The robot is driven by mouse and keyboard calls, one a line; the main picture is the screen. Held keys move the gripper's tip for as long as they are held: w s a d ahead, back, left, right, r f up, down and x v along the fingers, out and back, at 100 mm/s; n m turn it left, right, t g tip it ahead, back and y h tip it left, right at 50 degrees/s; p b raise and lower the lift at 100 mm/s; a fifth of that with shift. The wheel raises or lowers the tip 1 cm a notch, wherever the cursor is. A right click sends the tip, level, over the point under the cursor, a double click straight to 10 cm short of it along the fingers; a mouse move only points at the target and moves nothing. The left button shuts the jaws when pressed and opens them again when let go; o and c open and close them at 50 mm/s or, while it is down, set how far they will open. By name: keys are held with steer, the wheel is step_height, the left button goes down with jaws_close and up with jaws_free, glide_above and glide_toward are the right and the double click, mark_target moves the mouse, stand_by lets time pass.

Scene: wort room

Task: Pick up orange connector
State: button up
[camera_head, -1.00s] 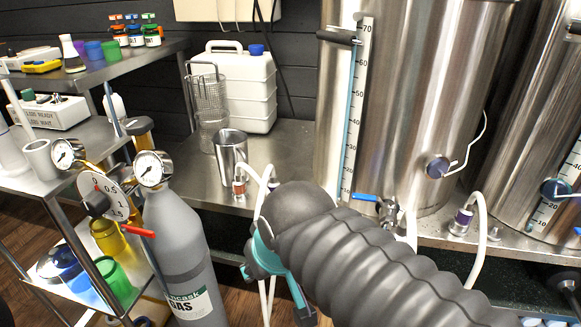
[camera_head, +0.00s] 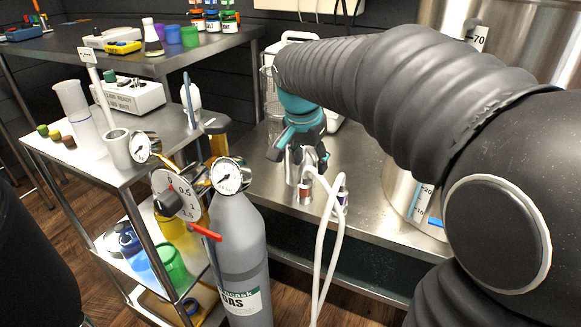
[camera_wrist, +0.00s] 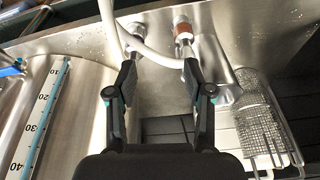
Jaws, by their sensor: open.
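The orange connector (camera_head: 305,192) is a small orange-brown collar on the end of a white hose, at the front edge of the steel bench. In the wrist view the orange connector (camera_wrist: 183,29) is at the top, just beyond the tip of the right finger, off to the right of the middle of the jaws. My gripper (camera_head: 302,163) is teal and black and points down close above and behind the connector. In the wrist view my gripper (camera_wrist: 160,65) has its two fingers apart, with no connector between them. A white hose crosses near the fingertips.
A purple connector (camera_head: 341,197) with its own hose is close by on the right. A wire basket (camera_wrist: 258,115) stands to the right in the wrist view, and the scaled steel tank (camera_wrist: 75,110) to the left. A grey gas cylinder (camera_head: 240,245) with gauges stands in front.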

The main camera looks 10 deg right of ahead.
mark_target(306, 185)
steer(key=w+a+f+m+h, duration=0.1)
steer(key=w+a+f+m, duration=0.15)
steer(key=w, duration=0.45)
steer(key=shift+m+g, duration=0.25)
steer(key=shift+g, duration=0.05)
steer(key=x, duration=0.9)
steer(key=d+x, duration=0.1)
steer(key=x, duration=0.3)
jaws_close()
